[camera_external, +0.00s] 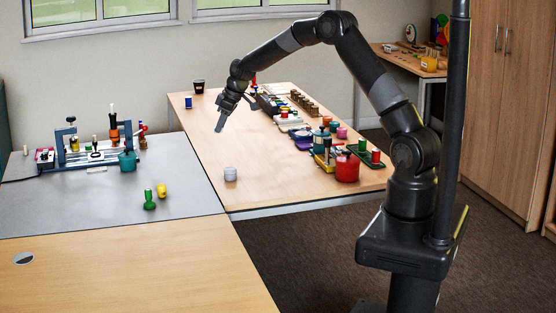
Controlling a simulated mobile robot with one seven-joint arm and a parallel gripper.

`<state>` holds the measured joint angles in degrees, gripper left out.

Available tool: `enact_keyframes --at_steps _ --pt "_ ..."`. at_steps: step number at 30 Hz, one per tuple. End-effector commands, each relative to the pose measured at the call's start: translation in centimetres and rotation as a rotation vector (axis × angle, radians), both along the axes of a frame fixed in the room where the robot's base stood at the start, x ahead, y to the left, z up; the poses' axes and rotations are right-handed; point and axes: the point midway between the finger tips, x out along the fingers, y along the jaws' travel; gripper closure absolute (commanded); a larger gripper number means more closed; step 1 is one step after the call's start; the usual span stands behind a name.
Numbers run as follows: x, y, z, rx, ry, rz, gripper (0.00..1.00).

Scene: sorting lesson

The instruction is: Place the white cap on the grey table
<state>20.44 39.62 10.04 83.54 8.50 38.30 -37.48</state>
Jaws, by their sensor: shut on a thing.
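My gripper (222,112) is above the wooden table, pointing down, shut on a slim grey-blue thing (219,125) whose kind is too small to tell. A small white round piece (230,174), which looks like the white cap, stands on the wooden table (205,145) near its front left corner. It is below my gripper in the picture and apart from it. The grey table (60,215) adjoins the wooden table on the left.
A green peg (149,200) and a yellow piece (162,190) stand on the grey table's right part. A blue-framed device (75,155) and a teal pot (127,160) are farther back. Several coloured containers, including a red pot (347,168), crowd the wooden table's right side.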

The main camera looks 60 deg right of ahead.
Motion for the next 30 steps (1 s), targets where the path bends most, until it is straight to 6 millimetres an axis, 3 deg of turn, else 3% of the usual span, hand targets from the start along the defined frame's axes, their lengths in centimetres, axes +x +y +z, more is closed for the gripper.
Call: enact_keyframes --at_steps 5,10,17,30 --pt "0.7 2.9 -0.2 -0.001 0.001 0.003 0.98" --pt "0.6 2.6 -3.5 0.001 0.004 0.000 0.98" --pt "1.3 3.7 -5.9 0.000 0.001 0.004 0.98" --pt "6.0 11.4 -11.4 -0.001 0.001 0.005 0.98"
